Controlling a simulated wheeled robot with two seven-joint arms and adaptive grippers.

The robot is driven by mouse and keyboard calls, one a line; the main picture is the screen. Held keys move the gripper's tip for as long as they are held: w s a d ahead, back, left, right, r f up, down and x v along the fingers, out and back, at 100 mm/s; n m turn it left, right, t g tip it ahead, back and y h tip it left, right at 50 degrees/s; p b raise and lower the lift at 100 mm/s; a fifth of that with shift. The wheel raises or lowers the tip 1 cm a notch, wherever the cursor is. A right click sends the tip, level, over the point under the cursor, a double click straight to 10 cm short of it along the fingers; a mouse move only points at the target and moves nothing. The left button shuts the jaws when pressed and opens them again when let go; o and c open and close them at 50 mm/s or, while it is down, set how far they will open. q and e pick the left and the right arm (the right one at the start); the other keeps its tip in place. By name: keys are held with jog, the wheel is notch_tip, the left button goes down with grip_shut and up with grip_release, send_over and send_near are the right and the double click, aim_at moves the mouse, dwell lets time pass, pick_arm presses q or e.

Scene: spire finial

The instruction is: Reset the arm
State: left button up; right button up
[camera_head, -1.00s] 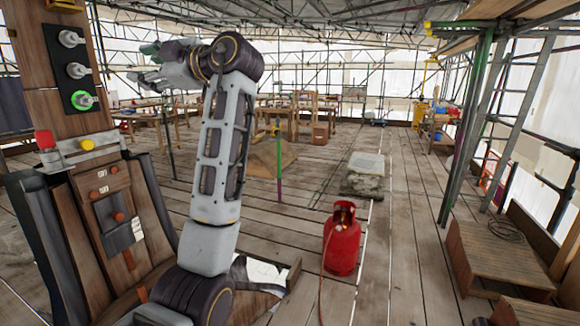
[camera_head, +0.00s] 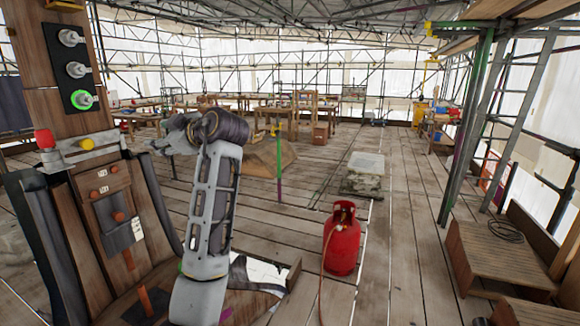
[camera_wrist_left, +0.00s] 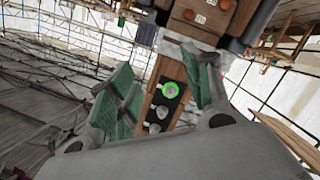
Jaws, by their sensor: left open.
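My left arm rises from the bottom of the head view, bends at a dark elbow and reaches left. My left gripper (camera_head: 158,147) is small at its far end, beside the wooden post. In the left wrist view my left gripper (camera_wrist_left: 163,88) shows two green-padded fingers spread apart with nothing between them. Beyond them is the black switch plate (camera_wrist_left: 159,112) with a green-lit ring. In the head view this switch plate (camera_head: 76,68) is on the wooden post (camera_head: 36,85), its lowest switch ringed green. My right gripper is not in view.
A red gas cylinder (camera_head: 342,238) stands right of my arm. A stone block (camera_head: 363,175) lies farther back. Scaffolding and wooden steps line the right. Plank floor between is largely clear.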

pick_arm(q)
jog(key=s+f+m+h, duration=0.3)
jog(key=f+m, duration=0.2)
jog(key=f, duration=1.2)
jog(key=s+f+m+h, duration=0.3)
jog(key=f+m+h, duration=0.15)
jog(key=f, duration=1.35)
jog(key=s+d+f+m+g+h, duration=0.25)
jog(key=s+f+m, duration=0.35)
jog(key=s+f, duration=0.6)
jog(key=shift+s+d+f+m+g+h, duration=0.75)
jog(key=shift+s+d+f+m, duration=1)
jog(key=shift+s, duration=2.3)
jog(key=shift+s+d+f+m+g+h, duration=0.3)
jog(key=shift+s+d+f+m+h, duration=1.2)
jog(key=shift+s, duration=2.55)
notch_tip(320, 180, down, 35)
jog(key=s+a+g, duration=0.1)
jog(key=s+a, duration=0.1)
jog(key=s+a+f, duration=0.3)
jog(key=s+f, duration=0.6)
jog(key=s, duration=0.1)
jog(key=s+a+f+g+y, duration=0.1)
jog(key=s+a+f, duration=0.2)
jog(key=s+f, duration=0.6)
jog(key=shift+s+a+f, duration=0.15)
jog(key=shift+s+f, duration=0.25)
jog(key=shift+s, duration=0.6)
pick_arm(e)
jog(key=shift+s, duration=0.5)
